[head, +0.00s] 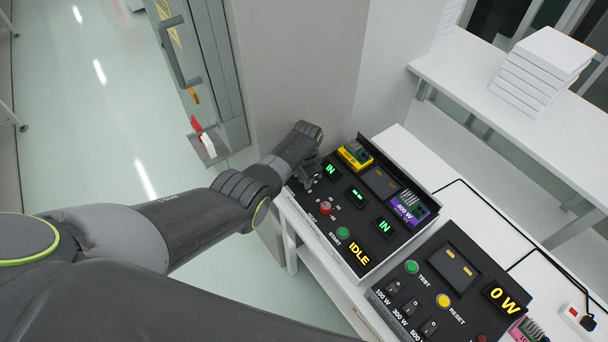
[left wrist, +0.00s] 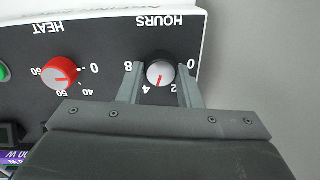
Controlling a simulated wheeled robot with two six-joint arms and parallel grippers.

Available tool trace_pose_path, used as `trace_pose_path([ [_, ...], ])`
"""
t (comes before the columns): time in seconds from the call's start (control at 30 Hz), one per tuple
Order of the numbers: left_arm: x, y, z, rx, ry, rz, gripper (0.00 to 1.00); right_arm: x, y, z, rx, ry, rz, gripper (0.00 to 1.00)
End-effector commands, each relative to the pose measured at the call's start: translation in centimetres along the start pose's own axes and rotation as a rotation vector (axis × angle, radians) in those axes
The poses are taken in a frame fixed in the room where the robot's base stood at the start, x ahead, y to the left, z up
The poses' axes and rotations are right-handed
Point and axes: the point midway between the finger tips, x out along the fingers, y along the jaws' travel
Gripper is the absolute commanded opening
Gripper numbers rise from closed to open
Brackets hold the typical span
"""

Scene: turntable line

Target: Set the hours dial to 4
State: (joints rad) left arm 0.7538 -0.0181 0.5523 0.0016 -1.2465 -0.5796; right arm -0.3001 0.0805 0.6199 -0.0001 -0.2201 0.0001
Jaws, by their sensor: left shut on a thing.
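The hours dial (left wrist: 160,73) is a silver knob with a red pointer line, seen upside down under the HOURS label in the left wrist view. Its pointer faces down in the picture, between the 2 and the 4 and nearer the 4. My left gripper (left wrist: 161,84) has one finger on each side of the knob and is shut on it. In the head view my left gripper (head: 307,181) is at the left edge of the black panel (head: 318,229) and hides the hours dial.
The red heat dial (left wrist: 60,72) is close beside the hours dial. A green start button (head: 342,232) and an IDLE display (head: 359,255) are farther along the panel.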

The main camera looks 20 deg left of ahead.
Motion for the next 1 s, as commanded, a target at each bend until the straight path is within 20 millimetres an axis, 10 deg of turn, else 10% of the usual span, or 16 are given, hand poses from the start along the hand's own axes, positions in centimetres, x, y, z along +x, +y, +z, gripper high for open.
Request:
trace_pose_path([
  [0.97, -0.10, -0.06, -0.05, 0.228, 0.017, -0.002, 0.09, -0.31, 0.02, -0.06, 0.000, 0.001, 0.000, 0.89],
  [1.0, -0.10, -0.06, -0.05, 0.228, 0.017, -0.002, 0.34, -0.31, 0.02, -0.06, 0.000, 0.001, 0.000, 0.89],
])
